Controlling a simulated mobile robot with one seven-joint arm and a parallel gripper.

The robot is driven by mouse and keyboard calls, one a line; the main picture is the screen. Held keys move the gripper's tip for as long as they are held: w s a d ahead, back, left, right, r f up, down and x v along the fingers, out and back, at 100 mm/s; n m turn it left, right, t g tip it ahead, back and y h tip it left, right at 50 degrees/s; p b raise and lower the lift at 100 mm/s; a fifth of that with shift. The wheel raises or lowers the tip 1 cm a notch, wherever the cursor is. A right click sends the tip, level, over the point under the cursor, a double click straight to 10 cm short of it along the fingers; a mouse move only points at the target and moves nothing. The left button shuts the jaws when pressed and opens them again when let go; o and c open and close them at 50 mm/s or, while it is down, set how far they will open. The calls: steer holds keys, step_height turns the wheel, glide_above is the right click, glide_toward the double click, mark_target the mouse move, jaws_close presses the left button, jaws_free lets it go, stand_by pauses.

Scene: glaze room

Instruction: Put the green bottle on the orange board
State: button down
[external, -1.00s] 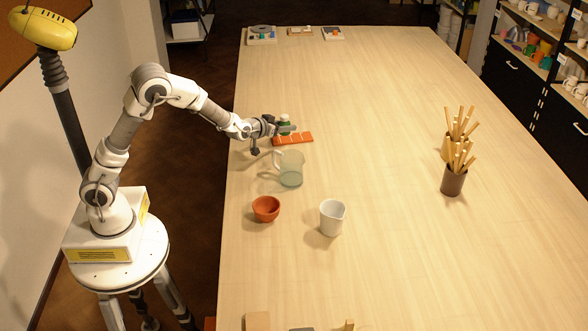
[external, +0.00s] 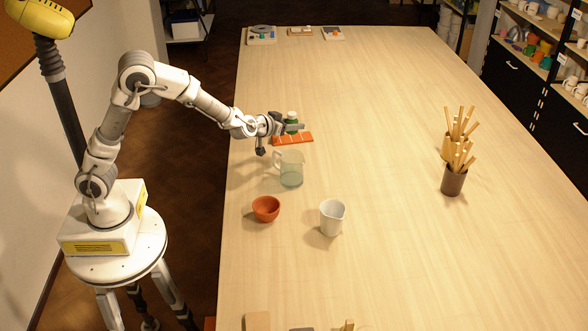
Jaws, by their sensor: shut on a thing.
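The green bottle (external: 291,117) has a pale cap and is upright in my gripper (external: 288,127), whose fingers are shut on it. The fingers hide its lower part. The orange board (external: 293,139) lies flat on the table, with pale marks across it. The bottle and my gripper are over the board's far side in the picture. I cannot tell whether the bottle touches the board.
A clear glass jug (external: 290,170) stands just in front of the board. A terracotta bowl (external: 266,208) and a white pitcher (external: 332,217) stand nearer. Stick-filled pots (external: 453,180) are at the right. The table's middle is clear.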

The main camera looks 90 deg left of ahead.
steer(key=shift+w+a+r, duration=0.1)
steer(key=shift+w+a, duration=0.4)
steer(key=shift+a, duration=0.25)
steer(key=b, duration=0.4)
glide_above(292, 137)
steer(key=f, duration=0.6)
steer(key=shift+d+f, duration=0.2)
steer(key=shift+f, duration=2.2)
steer(key=shift+f, duration=0.1)
steer(key=shift+f+b, duration=0.2)
steer(key=shift+b, duration=0.15)
steer(key=shift+c, duration=1.6)
jaws_free()
steer(key=shift+r, duration=0.1)
steer(key=shift+r, duration=0.1)
